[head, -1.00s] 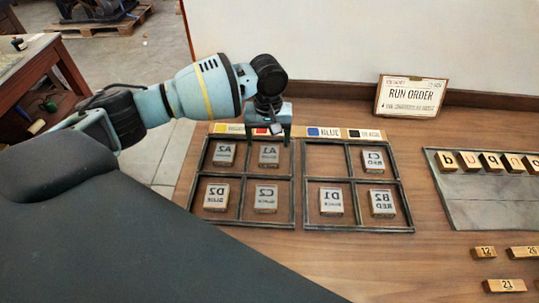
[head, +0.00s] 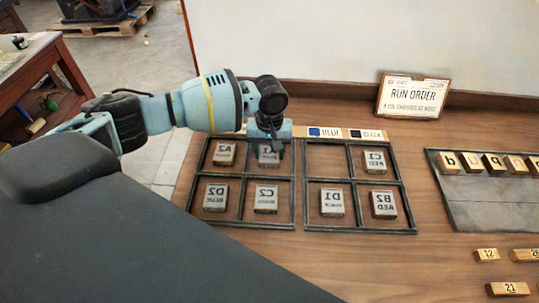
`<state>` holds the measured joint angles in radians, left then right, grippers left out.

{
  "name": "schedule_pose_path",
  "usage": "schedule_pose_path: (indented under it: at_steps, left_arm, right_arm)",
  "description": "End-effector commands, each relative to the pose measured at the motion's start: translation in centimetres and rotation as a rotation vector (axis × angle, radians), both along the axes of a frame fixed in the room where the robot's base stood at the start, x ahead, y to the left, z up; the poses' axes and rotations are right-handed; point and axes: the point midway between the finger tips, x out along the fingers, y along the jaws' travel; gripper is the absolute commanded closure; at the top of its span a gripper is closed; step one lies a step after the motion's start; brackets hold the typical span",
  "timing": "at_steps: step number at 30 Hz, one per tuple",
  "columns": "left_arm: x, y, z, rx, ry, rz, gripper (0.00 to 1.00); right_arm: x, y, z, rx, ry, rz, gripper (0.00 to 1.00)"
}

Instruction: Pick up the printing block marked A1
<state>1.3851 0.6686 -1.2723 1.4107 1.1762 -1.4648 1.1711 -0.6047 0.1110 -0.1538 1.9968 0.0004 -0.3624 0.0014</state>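The A1 printing block (head: 269,159) sits in the top right compartment of the left tray (head: 242,222), with mirrored lettering on its top. My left gripper (head: 268,149) is directly over it, pointing down, with its fingers at the block's far part. The gripper hides part of the block's marking. I cannot tell whether the fingers are open or closed on it. My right gripper is not in view.
Blocks A2 (head: 224,154), D2 (head: 216,197) and C2 (head: 266,199) share the left tray. The right tray (head: 359,230) holds D1 (head: 332,202), C1 (head: 375,162) and B2 (head: 383,204); its top left compartment is empty. A RUN ORDER card (head: 412,96) stands behind.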

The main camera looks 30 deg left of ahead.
Motion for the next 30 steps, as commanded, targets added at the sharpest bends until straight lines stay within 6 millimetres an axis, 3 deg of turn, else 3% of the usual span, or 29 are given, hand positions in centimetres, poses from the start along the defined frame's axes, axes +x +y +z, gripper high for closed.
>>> schedule_pose_path:
  at_steps: [1, 3, 14, 23, 30]
  left_arm:
    - [0.0, 0.0, 0.0, 0.000, 0.000, 0.000, 0.64]
    - [0.0, 0.0, 0.0, 0.000, 0.000, 0.000, 0.73]
    - [0.0, 0.0, 0.4, -0.001, 0.000, 0.000, 0.74]
    - [0.1, 0.0, 4.1, -0.002, -0.005, -0.001, 0.74]
    - [-4.8, -0.8, 4.3, 0.000, -0.003, -0.004, 0.74]
  right_arm:
    - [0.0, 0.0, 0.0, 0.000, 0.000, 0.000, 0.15]
    - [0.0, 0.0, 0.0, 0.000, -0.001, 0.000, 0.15]
    - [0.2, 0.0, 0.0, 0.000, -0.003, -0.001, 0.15]
    - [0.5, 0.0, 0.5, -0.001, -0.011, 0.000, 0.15]
    - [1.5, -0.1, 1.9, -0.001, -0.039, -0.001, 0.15]
